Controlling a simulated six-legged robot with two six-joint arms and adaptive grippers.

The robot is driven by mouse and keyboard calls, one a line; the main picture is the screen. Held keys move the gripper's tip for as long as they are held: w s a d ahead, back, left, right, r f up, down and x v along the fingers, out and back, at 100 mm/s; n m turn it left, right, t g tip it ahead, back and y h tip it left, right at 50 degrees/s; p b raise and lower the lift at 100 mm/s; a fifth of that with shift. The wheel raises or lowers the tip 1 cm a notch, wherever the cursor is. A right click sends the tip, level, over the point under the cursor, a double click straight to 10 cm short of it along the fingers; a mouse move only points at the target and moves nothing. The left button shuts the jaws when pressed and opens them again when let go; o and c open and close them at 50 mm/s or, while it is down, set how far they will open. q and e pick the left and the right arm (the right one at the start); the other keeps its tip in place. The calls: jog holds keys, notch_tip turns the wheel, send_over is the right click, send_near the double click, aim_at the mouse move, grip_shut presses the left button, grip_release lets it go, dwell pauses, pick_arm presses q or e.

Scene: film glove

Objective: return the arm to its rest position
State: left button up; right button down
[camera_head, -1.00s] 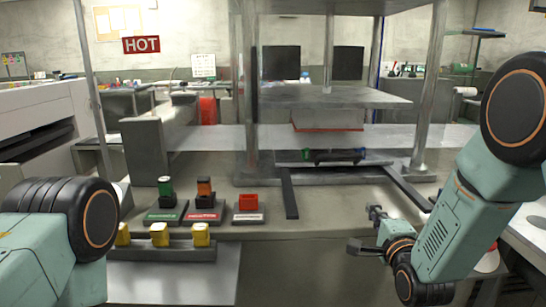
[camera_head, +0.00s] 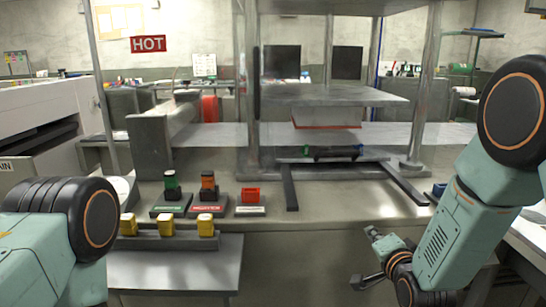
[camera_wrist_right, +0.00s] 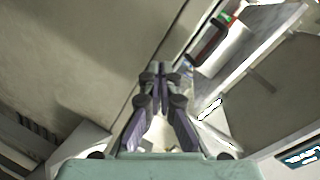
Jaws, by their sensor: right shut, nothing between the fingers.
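My right arm (camera_head: 465,225) comes in from the right, teal with black joints, bent so that its forearm hangs down. My right gripper (camera_head: 366,258) is at its lower end, in front of the bench's front edge and apart from everything on the bench. In the right wrist view the gripper's dark fingers (camera_wrist_right: 156,72) come together at the tips with nothing between them. My left arm (camera_head: 60,240) shows at the lower left; its gripper is out of view.
A bench (camera_head: 330,212) carries a press frame (camera_head: 251,90) with a flat plate (camera_head: 330,95). Green, orange and red blocks on labelled bases stand left of it. A rack with yellow blocks (camera_head: 167,227) is near the left arm. Open space lies below the bench edge.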

jog(key=s+f+n+g, duration=0.8)
jog(key=s+f+n, duration=0.1)
jog(key=s+f, duration=0.95)
jog(key=s+f+n+g, duration=0.1)
jog(key=s+f+g, duration=0.2)
jog(key=s, duration=1)
jog(key=s+f+n+g, duration=0.1)
jog(key=s+f+g, duration=0.2)
jog(key=s, duration=1)
jog(key=shift+s+a+f+n+g, duration=0.15)
jog(key=shift+a+f+n+g, duration=0.2)
jog(key=shift+g, duration=0.35)
pick_arm(q)
jog(key=shift+s, duration=0.1)
jog(key=shift+c, duration=0.2)
